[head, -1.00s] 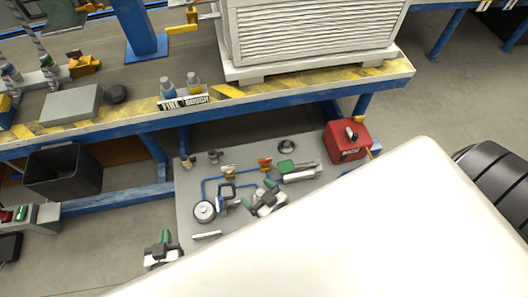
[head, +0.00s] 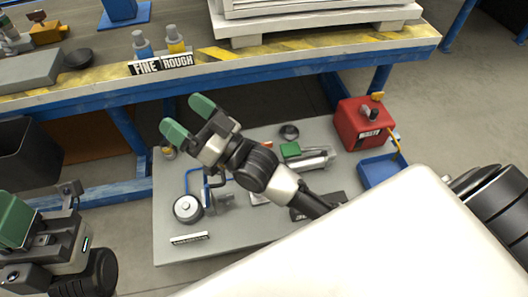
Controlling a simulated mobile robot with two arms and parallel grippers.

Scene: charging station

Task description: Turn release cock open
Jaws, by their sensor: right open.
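A grey board (head: 180,253) on the floor holds a blue pipe loop (head: 189,177), a round gauge-like part (head: 187,208) and a small green-topped device (head: 291,150). A bit of an orange handle (head: 267,145) shows behind my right arm; I cannot tell whether it is the release cock. Other fittings are hidden by the arm. My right gripper (head: 188,118) is open and empty, its green fingertips above the board's back left edge. My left gripper (head: 42,208) is at the lower left, beside the board; its finger gap is not clear.
A blue-framed workbench (head: 300,62) runs behind the board. A red box (head: 359,123) and a blue tray (head: 381,170) stand at the right. A black bin (head: 22,150) is at the left. My white body covers the lower right.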

